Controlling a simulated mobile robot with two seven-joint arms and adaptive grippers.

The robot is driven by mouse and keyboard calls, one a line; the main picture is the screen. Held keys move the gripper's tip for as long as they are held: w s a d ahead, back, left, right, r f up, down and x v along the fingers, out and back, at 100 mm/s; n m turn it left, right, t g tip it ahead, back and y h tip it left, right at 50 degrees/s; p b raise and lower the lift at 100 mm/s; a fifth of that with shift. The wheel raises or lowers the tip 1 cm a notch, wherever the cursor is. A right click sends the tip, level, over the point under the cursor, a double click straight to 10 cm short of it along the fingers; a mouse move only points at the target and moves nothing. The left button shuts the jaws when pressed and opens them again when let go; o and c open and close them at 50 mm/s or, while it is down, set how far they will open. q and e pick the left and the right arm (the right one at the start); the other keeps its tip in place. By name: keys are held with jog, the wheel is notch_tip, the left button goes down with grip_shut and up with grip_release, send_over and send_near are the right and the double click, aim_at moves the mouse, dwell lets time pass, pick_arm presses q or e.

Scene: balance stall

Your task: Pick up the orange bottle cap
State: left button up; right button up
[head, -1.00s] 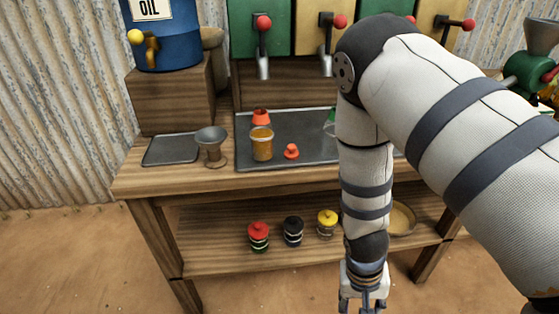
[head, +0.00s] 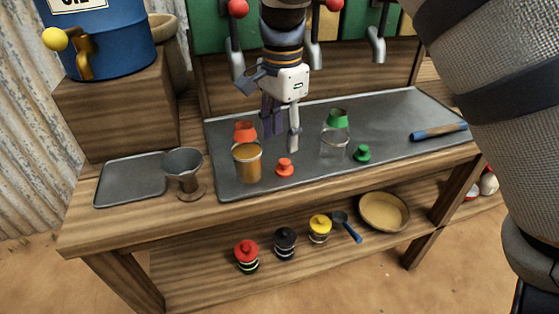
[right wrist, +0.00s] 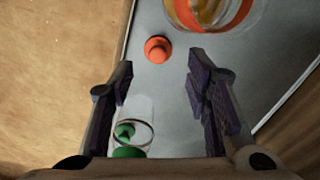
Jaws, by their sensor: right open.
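The orange bottle cap (head: 285,167) lies on the dark metal tray (head: 310,171), just right of the orange-filled jar (head: 247,163). In the right wrist view the cap (right wrist: 158,49) shows ahead of the fingertips, between their lines and nearer the left finger. My right gripper (head: 281,142) hangs above the tray behind the cap, pointing down, open and empty. It also shows in the right wrist view (right wrist: 160,80), with its two fingers spread apart. The gripper does not touch the cap. My left gripper is out of view.
A clear jar (head: 334,143), green piece (head: 338,118) and green cap (head: 363,153) are to the right. Dispenser levers (head: 237,62) hang behind my gripper.

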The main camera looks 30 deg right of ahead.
aim_at(285, 161)
jog(key=f, duration=0.7)
jog(key=shift+s+d+f, duration=0.1)
jog(key=shift+d+f, duration=0.2)
jog(key=c, duration=0.5)
